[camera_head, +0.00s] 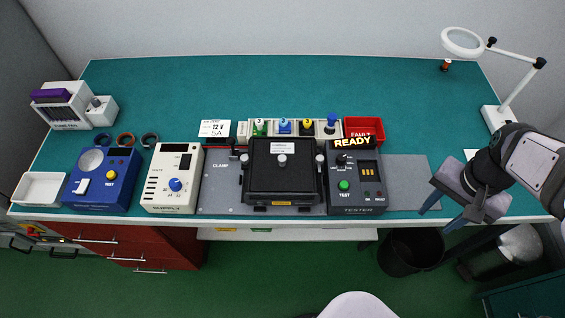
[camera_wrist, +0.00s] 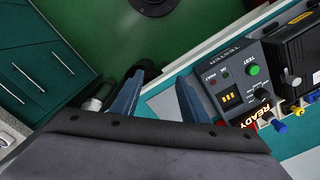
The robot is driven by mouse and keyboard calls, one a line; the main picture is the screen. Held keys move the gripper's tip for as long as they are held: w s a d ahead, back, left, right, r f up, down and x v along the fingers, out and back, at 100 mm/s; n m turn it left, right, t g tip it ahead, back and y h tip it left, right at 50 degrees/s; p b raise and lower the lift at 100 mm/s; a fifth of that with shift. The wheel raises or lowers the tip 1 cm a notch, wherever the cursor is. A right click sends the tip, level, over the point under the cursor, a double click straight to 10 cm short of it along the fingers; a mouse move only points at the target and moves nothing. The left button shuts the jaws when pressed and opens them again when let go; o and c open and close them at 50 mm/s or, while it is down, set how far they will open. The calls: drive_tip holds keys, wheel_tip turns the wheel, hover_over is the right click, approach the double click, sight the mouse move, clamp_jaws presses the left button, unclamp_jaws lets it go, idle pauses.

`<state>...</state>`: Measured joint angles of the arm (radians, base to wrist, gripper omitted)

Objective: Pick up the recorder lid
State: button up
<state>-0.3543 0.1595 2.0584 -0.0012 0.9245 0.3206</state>
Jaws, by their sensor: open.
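No part is labelled as a recorder lid, and I cannot tell for certain which piece it is. A black box with a flat black top (camera_head: 283,165) sits in the clamp fixture at the middle of the bench. The top carries a pale label and a light round knob (camera_head: 282,160). Part of the black box also shows at the right of the wrist view (camera_wrist: 296,52). My gripper (camera_head: 441,213) is open and empty at the bench's front right edge, to the right of the tester and well apart from the black box. Its two blue fingers (camera_wrist: 158,80) point toward the floor side in the wrist view.
The tester (camera_head: 356,182), showing READY, stands between my gripper and the black box. A supply unit (camera_head: 172,180) and a blue unit (camera_head: 103,180) stand left. A red bin (camera_head: 365,129) and coloured plugs lie behind. A magnifier lamp (camera_head: 499,90) stands at right. The back bench is clear.

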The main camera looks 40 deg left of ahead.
drive_tip(key=w+a+r, duration=0.1)
drive_tip(key=w+a, duration=0.1)
drive_tip(key=a, duration=0.8)
hover_over(283, 157)
drive_tip(key=shift+a+r+n, duration=0.2)
drive_tip(key=shift+r+n, duration=0.1)
drive_tip(key=shift+n, duration=0.1)
drive_tip(key=shift+d+f+p, duration=0.2)
drive_tip(key=shift+f+p, duration=1.15)
drive_tip(key=shift+f, duration=2.3)
clamp_jaws()
